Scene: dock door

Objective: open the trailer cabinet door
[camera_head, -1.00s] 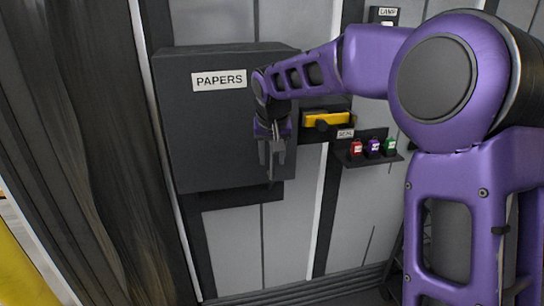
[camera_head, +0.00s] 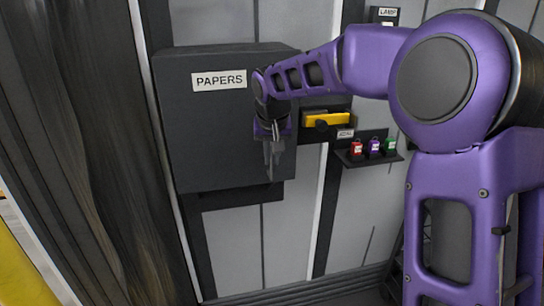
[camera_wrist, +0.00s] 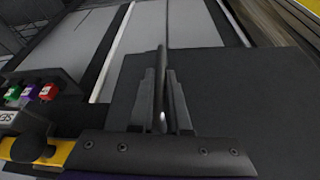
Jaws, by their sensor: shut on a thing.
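The dark grey cabinet (camera_head: 210,130) labelled PAPERS hangs on the wall at left centre. Its front face is closed. It also fills the right of the wrist view (camera_wrist: 245,105). My gripper (camera_head: 273,172) points down at the right part of the cabinet front. In the wrist view its two dark fingers (camera_wrist: 166,85) are close together, shut on a narrow piece. I take this piece to be the door handle (camera_wrist: 163,123); only a small bright bit shows between the fingers, and the rest is hidden.
Right of the cabinet, an open holder carries a yellow item (camera_head: 327,120). Below it, a small shelf (camera_head: 368,158) holds red, purple and green tagged pieces. A dark curtain-like strip (camera_head: 75,150) stands at the left. The wall below the cabinet is clear.

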